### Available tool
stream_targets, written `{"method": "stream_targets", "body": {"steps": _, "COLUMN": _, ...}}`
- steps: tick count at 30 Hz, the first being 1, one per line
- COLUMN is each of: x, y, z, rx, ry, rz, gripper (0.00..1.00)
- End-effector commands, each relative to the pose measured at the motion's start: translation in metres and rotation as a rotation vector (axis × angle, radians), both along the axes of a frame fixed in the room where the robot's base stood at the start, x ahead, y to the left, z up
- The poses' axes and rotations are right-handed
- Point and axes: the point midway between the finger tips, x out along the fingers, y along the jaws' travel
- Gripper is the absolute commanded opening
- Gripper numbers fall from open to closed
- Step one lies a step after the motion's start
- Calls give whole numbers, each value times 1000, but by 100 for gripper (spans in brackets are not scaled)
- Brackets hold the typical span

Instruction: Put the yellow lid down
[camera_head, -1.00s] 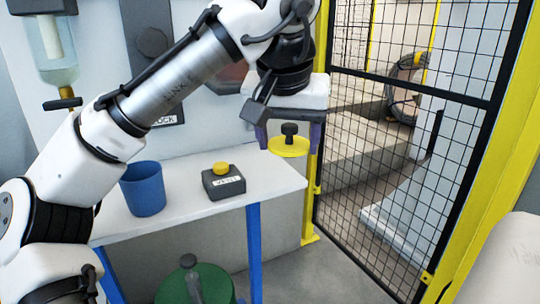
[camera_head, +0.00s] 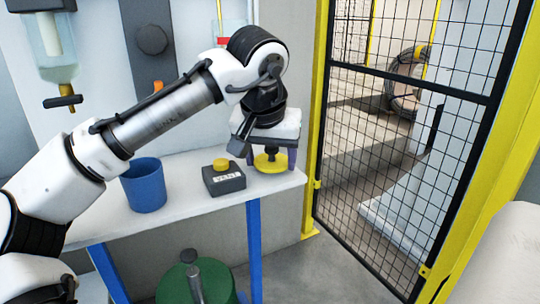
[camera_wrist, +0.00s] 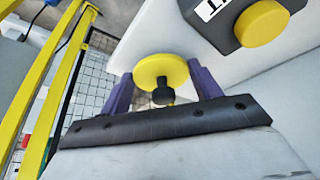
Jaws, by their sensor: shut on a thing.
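The yellow lid (camera_head: 270,166) is a flat disc with a black knob on top. It is in my gripper (camera_head: 270,160), level, at the right end of the white table (camera_head: 190,210). I cannot tell whether it touches the tabletop. In the wrist view, the lid (camera_wrist: 155,68) sits between the two purple fingers of my gripper (camera_wrist: 160,85), with its black knob toward the palm. The gripper is shut on it.
A dark box with a yellow button (camera_head: 222,178) stands just left of the lid. A blue cup (camera_head: 143,187) stands further left. A green drum (camera_head: 195,284) is below the table. A mesh fence (camera_head: 400,140) with yellow posts is on the right.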

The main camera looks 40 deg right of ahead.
Motion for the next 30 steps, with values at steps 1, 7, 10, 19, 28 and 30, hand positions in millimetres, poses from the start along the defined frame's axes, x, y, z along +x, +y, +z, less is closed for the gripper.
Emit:
{"method": "stream_targets", "body": {"steps": 1, "x": 0, "y": 0, "z": 0, "rx": 0, "ry": 0, "rz": 0, "gripper": 41}}
{"method": "stream_targets", "body": {"steps": 7, "x": 0, "y": 0, "z": -3, "rx": 1, "ry": 1, "rz": 0, "gripper": 41}}
{"method": "stream_targets", "body": {"steps": 10, "x": 0, "y": 0, "z": -3, "rx": 1, "ry": -1, "rz": 0, "gripper": 69}}
{"method": "stream_targets", "body": {"steps": 19, "x": 0, "y": 0, "z": -3, "rx": 1, "ry": -1, "rz": 0, "gripper": 85}}
{"method": "stream_targets", "body": {"steps": 28, "x": -4, "y": 4, "z": 16, "rx": -2, "ry": -1, "rz": 0, "gripper": 85}}
{"method": "stream_targets", "body": {"steps": 30, "x": -7, "y": 9, "z": 29, "rx": -2, "ry": -2, "rz": 0, "gripper": 85}}
